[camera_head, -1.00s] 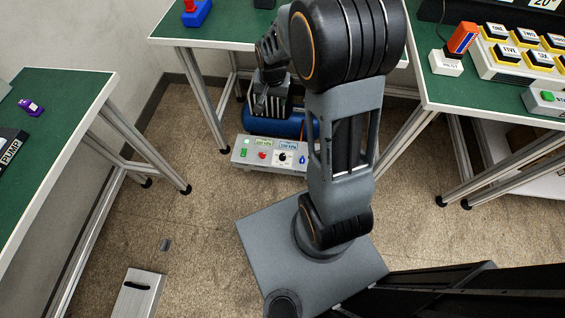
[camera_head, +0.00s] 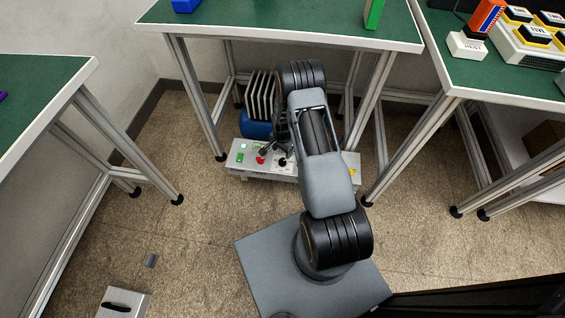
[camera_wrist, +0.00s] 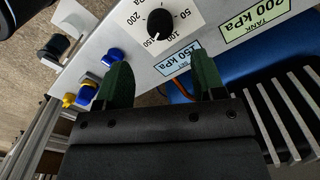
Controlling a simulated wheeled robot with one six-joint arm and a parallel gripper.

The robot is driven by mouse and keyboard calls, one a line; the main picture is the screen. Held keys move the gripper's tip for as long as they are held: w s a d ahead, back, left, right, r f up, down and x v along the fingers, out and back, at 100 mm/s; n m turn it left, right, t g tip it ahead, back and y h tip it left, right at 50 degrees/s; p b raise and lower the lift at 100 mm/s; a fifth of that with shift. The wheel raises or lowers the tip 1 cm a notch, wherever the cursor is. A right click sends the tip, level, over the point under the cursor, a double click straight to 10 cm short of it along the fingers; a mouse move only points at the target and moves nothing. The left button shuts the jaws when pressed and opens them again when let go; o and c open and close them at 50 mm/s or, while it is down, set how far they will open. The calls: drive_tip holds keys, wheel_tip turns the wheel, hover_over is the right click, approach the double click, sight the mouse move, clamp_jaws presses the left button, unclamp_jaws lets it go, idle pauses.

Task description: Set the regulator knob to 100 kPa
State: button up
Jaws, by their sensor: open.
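The regulator knob (camera_wrist: 163,27) is a black dial on a white scale plate in the wrist view, with numbers from 50 to 200. Its white pointer mark appears to be toward 150. Beside it a light blue SET display (camera_wrist: 177,62) reads 150 kPa, and a green TANK display (camera_wrist: 262,22) reads 200 kPa. My gripper (camera_wrist: 162,76) is open, its two green-padded fingers apart and empty. The fingertips point toward the panel, on the display side of the knob, apart from it. In the head view the knob (camera_head: 283,161) is beside my arm, which hides part of the panel.
The grey control panel (camera_head: 242,164) stands low under the green-topped table (camera_head: 300,30), before a blue tank (camera_head: 255,130) with pale fins. Table legs (camera_head: 195,95) stand on both sides. Blue and yellow fittings (camera_wrist: 113,56) sit at the panel's end. Floor to the left is mostly clear.

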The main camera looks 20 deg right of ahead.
sight(283, 161)
wheel_tip(283, 161, down, 8)
drive_tip(key=shift+f+b, duration=0.25)
drive_tip(key=shift+b, duration=0.85)
drive_tip(key=shift+c, duration=0.3)
drive_tip(key=c, duration=0.9)
drive_tip(key=shift+o, duration=0.2)
drive_tip(key=n+b, duration=0.1)
drive_tip(key=n, duration=0.2)
drive_tip(key=shift+f, duration=0.1)
drive_tip(key=n+b, duration=0.1)
drive_tip(key=n, duration=0.2)
drive_tip(key=shift+n, duration=0.3)
drive_tip(key=n+b, duration=0.1)
drive_tip(key=n, duration=0.5)
drive_tip(key=shift+n, duration=0.4)
